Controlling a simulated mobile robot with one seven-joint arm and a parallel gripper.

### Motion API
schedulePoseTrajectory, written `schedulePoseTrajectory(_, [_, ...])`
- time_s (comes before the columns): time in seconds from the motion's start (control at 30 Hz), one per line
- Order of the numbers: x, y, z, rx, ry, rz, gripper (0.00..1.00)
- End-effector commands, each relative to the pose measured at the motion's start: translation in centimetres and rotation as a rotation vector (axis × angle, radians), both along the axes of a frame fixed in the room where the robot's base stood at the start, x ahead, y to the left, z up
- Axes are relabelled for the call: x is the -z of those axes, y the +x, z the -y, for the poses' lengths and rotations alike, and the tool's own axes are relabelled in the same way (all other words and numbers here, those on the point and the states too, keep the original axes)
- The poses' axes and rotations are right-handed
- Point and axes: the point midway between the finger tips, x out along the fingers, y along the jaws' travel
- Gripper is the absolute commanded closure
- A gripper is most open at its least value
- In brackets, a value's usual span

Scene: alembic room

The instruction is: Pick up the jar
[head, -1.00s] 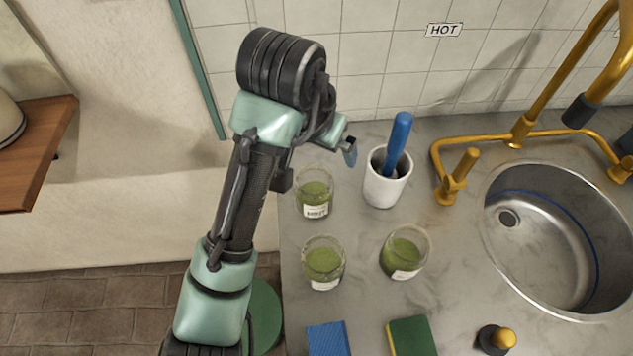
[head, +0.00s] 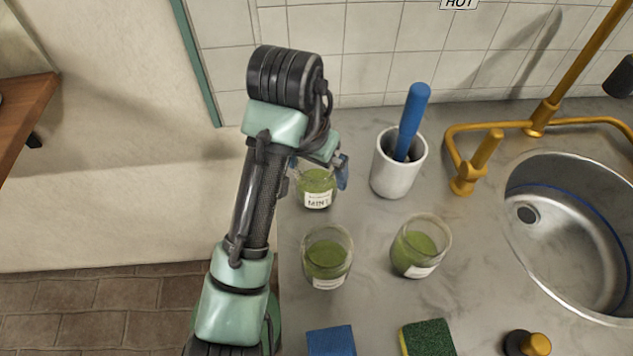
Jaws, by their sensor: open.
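Three glass jars with green contents and white labels stand on the grey counter. The back jar (head: 316,190), its label reading "MINT", is just below my gripper. The front-left jar (head: 327,258) and the right jar (head: 420,247) stand nearer, clear of the arm. My gripper (head: 320,170) is open, with its fingers at the top of the back jar, one on each side of its rim as seen here. The arm's wrist hides part of the gripper, and I cannot tell whether the fingers touch the glass.
A white mortar (head: 396,176) with a blue pestle (head: 412,120) stands right of the back jar. A brass tap (head: 478,165) and round sink (head: 580,225) lie farther right. A blue sponge (head: 331,341) and green scourer (head: 428,339) lie in front. The tiled wall is behind.

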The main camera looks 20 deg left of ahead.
Motion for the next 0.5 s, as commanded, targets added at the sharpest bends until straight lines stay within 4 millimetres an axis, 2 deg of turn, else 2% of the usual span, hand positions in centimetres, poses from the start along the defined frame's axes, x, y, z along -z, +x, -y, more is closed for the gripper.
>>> schedulePoseTrajectory(0.03, [1.4, -0.1, -0.1, -0.001, -0.002, -0.003, 0.0])
schedulePoseTrajectory(0.2, [3.5, 0.1, -0.1, -0.002, -0.001, -0.003, 0.0])
schedulePoseTrajectory(0.3, [4.2, 0.4, -0.1, -0.003, 0.0, -0.002, 0.0])
schedulePoseTrajectory(0.5, [4.3, 0.4, -0.1, -0.002, 0.0, -0.001, 0.0])
